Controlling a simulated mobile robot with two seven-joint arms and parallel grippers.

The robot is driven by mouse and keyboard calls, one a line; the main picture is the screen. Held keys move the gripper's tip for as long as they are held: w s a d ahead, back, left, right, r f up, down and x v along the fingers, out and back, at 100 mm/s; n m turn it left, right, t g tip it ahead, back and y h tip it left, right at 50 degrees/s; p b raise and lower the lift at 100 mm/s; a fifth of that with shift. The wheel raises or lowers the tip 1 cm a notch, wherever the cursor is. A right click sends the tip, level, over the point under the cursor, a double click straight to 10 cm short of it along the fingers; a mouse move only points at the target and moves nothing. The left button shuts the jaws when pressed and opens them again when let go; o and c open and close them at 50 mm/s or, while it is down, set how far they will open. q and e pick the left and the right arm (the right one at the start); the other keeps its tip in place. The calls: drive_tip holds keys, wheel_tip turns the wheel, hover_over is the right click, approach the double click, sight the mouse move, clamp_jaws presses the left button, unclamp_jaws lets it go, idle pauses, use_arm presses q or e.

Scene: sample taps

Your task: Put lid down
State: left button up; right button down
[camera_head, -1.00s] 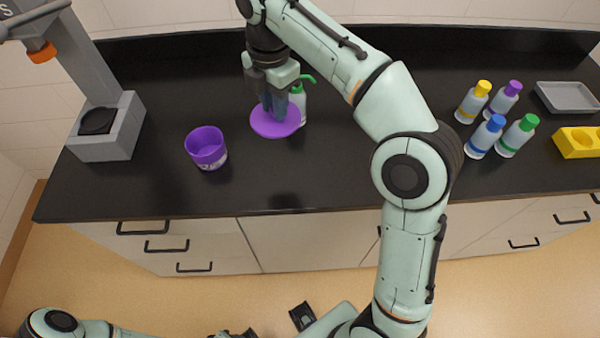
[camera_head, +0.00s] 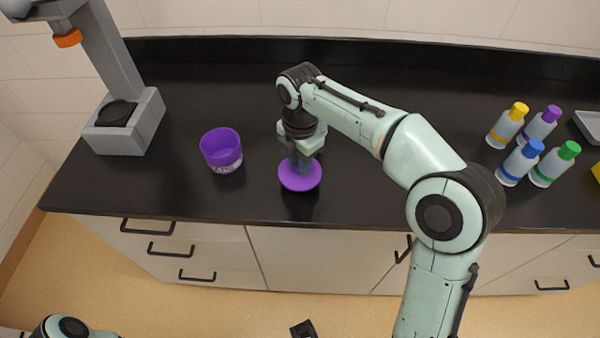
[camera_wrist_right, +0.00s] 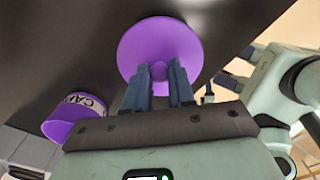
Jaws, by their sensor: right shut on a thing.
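The lid (camera_head: 300,177) is a flat purple disc with a small knob. My right gripper (camera_head: 300,162) is shut on the knob, with the disc below its fingers. In the right wrist view the lid (camera_wrist_right: 160,45) shows ahead of the fingers (camera_wrist_right: 158,78). The lid is near the counter's front edge; its gap to the surface is hard to judge. An open purple cup (camera_head: 222,150) with a white label stands to the left, apart from the lid. It also shows in the right wrist view (camera_wrist_right: 72,118). My left gripper does not show clearly.
The black counter (camera_head: 390,205) has free room around the lid. A grey stand (camera_head: 140,120) with a dark round plate is at the left. Several capped bottles (camera_head: 521,161) stand at the right. A grey tray (camera_head: 589,124) is partly cut off.

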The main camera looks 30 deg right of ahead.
drive_tip(key=shift+f+b, duration=0.4)
drive_tip(key=shift+f, duration=1.65)
drive_tip(key=shift+f, duration=0.1)
drive_tip(key=c, duration=1)
unclamp_jaws()
drive_tip(key=shift+o, duration=0.2)
wheel_tip(320, 180, up, 12)
drive_tip(key=p, duration=0.3)
